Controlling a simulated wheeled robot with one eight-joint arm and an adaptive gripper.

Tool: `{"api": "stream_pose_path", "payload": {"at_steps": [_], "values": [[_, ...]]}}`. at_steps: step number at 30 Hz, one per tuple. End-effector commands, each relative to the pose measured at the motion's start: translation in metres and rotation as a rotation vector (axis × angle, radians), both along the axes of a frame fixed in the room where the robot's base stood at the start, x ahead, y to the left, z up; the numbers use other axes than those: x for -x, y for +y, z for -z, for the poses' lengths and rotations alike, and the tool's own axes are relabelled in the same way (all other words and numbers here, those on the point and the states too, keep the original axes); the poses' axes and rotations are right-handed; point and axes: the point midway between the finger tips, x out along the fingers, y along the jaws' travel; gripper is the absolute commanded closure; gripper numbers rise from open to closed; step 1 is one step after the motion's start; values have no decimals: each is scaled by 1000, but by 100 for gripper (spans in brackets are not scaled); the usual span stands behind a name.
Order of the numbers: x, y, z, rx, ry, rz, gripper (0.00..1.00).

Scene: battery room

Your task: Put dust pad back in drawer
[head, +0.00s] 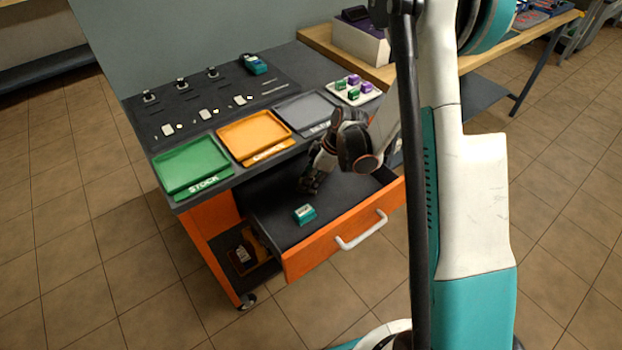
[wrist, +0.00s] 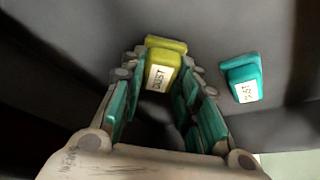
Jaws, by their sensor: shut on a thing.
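The dust pad (wrist: 161,66) is a yellow block with a white label reading DUST. In the wrist view it sits between the fingertips of my gripper (wrist: 160,78), which is shut on it. In the head view my gripper (head: 311,178) is down inside the open drawer (head: 343,238), towards its back, and hides the pad. I cannot tell whether the pad touches the drawer floor. A teal pad (head: 304,214) with a white label lies on the drawer floor nearer the front. It also shows to the right of the dust pad in the wrist view (wrist: 243,78).
Above the drawer, the worktop holds a green tray (head: 192,165), an orange tray (head: 255,137) and a grey tray (head: 308,112). A white tray (head: 357,90) with green and purple pieces stands at the right. The drawer's front panel has a white handle (head: 361,231).

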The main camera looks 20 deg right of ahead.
Motion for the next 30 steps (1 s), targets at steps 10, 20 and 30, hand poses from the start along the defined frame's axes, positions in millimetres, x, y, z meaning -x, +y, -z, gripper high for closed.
{"api": "stream_pose_path", "payload": {"at_steps": [10, 20, 30], "values": [[0, 0, 2, 0, 0, 0, 51], [1, -2, -6, 0, 0, 0, 51], [12, -24, -68, 0, 0, 1, 51]]}}
